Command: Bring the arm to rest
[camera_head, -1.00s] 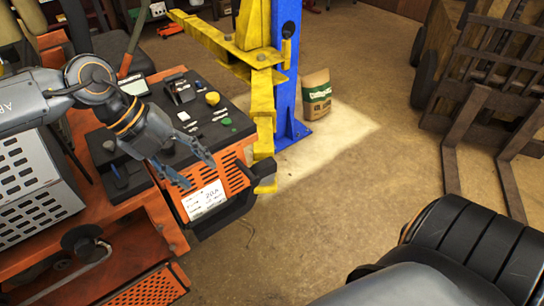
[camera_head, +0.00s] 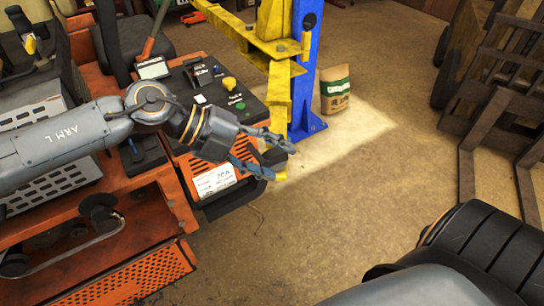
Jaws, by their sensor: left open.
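My left arm (camera_head: 70,145) comes in from the left and reaches across the orange mower's control console. My left gripper (camera_head: 283,160) is open and empty, its two fingers spread apart, in front of the console's right end and near the foot of the yellow lift arm. I cannot tell whether it touches anything. The console (camera_head: 205,92) has a black top with a yellow knob (camera_head: 229,83) and a green knob (camera_head: 240,106). A white label (camera_head: 214,181) is on its orange front. The arm hides part of the console. My right gripper is out of view.
A blue lift post (camera_head: 304,75) with yellow lift arms (camera_head: 277,100) stands just beyond the gripper. A paper bag (camera_head: 336,92) stands behind it. A forklift-like frame (camera_head: 500,130) is at the right. The middle floor (camera_head: 350,195) is clear.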

